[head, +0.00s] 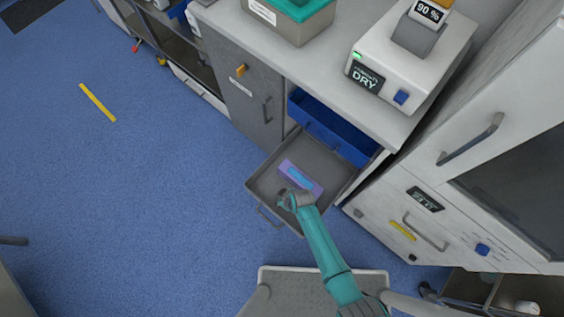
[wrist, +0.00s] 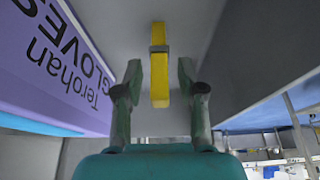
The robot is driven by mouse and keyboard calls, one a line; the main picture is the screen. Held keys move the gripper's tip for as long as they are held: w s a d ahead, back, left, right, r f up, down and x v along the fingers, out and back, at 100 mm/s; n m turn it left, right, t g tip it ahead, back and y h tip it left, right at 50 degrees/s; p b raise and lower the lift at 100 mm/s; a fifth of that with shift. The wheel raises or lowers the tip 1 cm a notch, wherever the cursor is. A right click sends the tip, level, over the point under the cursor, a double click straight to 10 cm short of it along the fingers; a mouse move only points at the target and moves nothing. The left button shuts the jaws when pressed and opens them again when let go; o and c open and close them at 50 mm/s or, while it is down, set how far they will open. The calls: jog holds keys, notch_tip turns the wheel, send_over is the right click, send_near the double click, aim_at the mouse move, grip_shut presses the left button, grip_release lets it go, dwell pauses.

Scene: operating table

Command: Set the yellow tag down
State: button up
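The yellow tag (wrist: 160,80) is a narrow strip with a grey band across it, seen in the wrist view against a grey surface of the open drawer (head: 257,181). My gripper (wrist: 160,72) has its two fingers spread on either side of the tag, with a visible gap on both sides. It holds nothing. In the head view my gripper (head: 291,197) is over the open drawer, near its front, and the tag cannot be made out there. Whether the tag rests fully on the drawer floor is hard to tell.
A purple glove box (head: 301,178) lies in the drawer, close beside my gripper; it fills the left of the wrist view (wrist: 55,60). A blue drawer (head: 333,128) is open behind and above. A white dryer (head: 410,60) stands on the counter. Drawer walls enclose my gripper.

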jog(key=shift+r, duration=0.1)
jog(key=v, duration=1.2)
jog(key=s+d+r+m+t+h, duration=0.1)
jog(key=s+d+r+m+t, duration=0.45)
jog(key=s+d+r, duration=0.55)
jog(key=s+d+r+m+t+h, duration=0.1)
jog(key=s+r+t, duration=0.1)
jog(key=r, duration=0.6)
jog(key=s+d+r+m+t, duration=0.2)
jog(key=s+r, duration=0.3)
jog(key=r, duration=0.4)
jog(key=s+d+r+m+t+h, duration=0.1)
jog(key=s+r, duration=0.3)
jog(key=r, duration=0.4)
jog(key=shift+d+r+m+t+h, duration=0.3)
jog(key=shift+d+r+m+t, duration=0.15)
jog(key=shift+d+t, duration=0.35)
jog(key=shift+a, duration=0.1)
